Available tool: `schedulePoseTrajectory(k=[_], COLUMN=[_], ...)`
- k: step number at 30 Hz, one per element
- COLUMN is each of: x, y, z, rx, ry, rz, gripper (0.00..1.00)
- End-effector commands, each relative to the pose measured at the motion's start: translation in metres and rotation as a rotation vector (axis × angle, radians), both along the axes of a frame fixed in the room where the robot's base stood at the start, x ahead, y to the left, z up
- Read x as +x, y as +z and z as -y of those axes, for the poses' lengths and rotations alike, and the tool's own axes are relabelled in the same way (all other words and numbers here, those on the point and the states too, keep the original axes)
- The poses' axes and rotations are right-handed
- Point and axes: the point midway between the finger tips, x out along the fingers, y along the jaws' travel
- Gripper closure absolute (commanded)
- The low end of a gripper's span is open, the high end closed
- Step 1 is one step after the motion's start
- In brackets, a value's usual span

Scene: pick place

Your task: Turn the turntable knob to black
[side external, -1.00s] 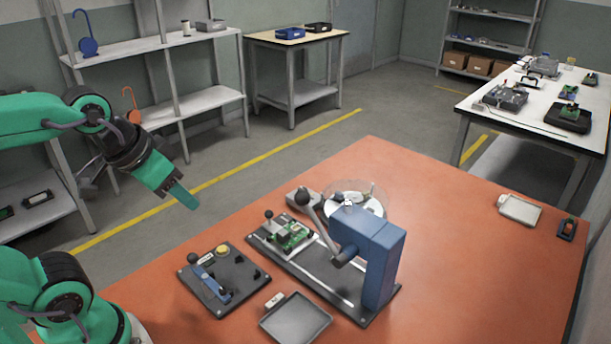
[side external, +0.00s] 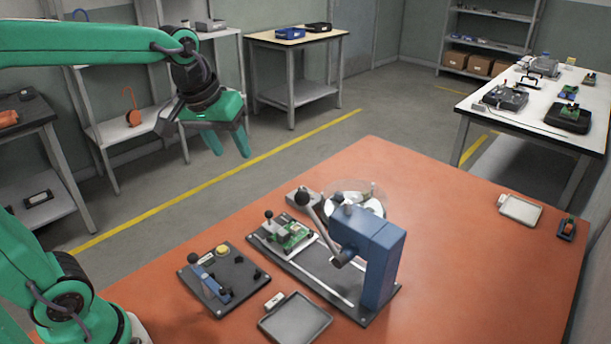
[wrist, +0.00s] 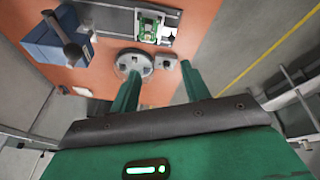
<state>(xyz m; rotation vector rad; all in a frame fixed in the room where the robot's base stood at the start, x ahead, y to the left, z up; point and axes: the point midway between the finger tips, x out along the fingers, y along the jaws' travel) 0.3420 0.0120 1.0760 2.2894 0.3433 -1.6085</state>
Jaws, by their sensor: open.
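The turntable (side external: 369,207) is a round, pale disc under a clear cover, behind the blue press on the orange table. In the wrist view it is a grey disc (wrist: 147,62) with small parts on top, partly behind one finger. I cannot make out the knob or any black mark clearly. My gripper (side external: 230,152) is open and empty, high up and left of the turntable, fingers pointing down. The fingers also show in the wrist view (wrist: 162,75).
The blue press (side external: 385,260) with its ball-ended lever stands in front of the turntable. A green board fixture (side external: 290,234) is on its base. A dark panel with a blue lever (side external: 222,282) and a grey tray (side external: 295,320) are nearer. The table's right side is mostly clear.

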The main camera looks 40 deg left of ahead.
Motion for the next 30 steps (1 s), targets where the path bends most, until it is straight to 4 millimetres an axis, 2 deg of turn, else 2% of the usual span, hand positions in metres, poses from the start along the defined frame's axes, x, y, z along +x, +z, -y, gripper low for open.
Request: schedulePoseTrajectory(k=[1,8,14,23,30], x=[0.012,0.059,0.1,0.157,0.198], y=[-0.001,-0.007,-0.02,-0.053,-0.09], z=[-0.002,-0.009,-0.016,-0.028,-0.038], rx=[-0.01,-0.052,-0.084,-0.123,-0.147], ry=[0.031,0.171,0.296,0.485,0.64], rz=[-0.015,-0.067,-0.112,-0.176,-0.226], gripper=[0.53,0.53,0.53,0.53,0.53])
